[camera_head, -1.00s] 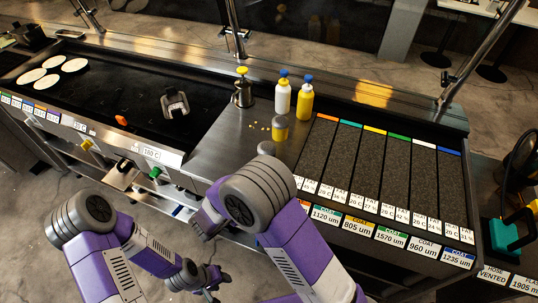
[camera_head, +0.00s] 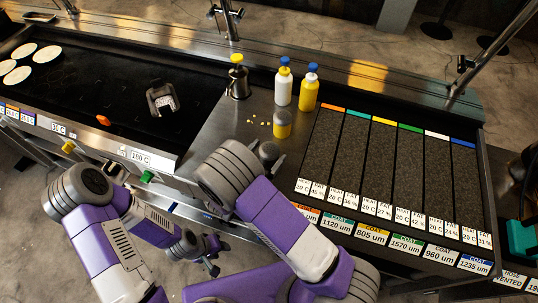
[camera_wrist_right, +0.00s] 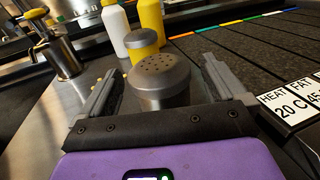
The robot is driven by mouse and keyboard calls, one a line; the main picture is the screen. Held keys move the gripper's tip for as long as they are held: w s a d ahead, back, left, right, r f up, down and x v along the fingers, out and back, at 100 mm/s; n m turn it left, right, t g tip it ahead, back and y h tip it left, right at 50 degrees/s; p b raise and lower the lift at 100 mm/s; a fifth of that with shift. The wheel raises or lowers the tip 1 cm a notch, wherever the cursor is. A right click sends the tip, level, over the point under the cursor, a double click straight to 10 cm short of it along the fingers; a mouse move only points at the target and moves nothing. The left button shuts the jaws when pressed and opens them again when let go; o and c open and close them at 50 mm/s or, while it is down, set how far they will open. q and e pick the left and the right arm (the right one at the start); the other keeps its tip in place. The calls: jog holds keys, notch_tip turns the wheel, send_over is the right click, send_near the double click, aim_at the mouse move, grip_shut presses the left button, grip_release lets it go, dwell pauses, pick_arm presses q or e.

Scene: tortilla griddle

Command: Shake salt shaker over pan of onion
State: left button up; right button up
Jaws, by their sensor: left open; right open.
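A shaker with a grey perforated lid (camera_wrist_right: 163,72) stands upright between the spread fingers of my right gripper (camera_wrist_right: 158,78). Its lower part is hidden by the gripper in the right wrist view. In the head view its grey top (camera_head: 268,150) shows beside the right wrist, and the right fingers are mostly hidden. My left gripper (camera_head: 207,256) is open and empty, low in front of the counter. I cannot make out a pan of onion; a few small pale bits (camera_head: 258,123) lie on the steel counter.
A yellow jar with a grey lid (camera_head: 282,125) stands just behind the shaker. White (camera_head: 283,88) and yellow (camera_head: 309,92) bottles and a steel pump pot (camera_head: 238,82) stand further back.

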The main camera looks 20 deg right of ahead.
jog(key=shift+x, duration=0.95)
jog(key=shift+c, duration=0.3)
jog(key=c, duration=1.2)
jog(key=shift+r+p, duration=1.05)
jog(key=shift+r, duration=3.95)
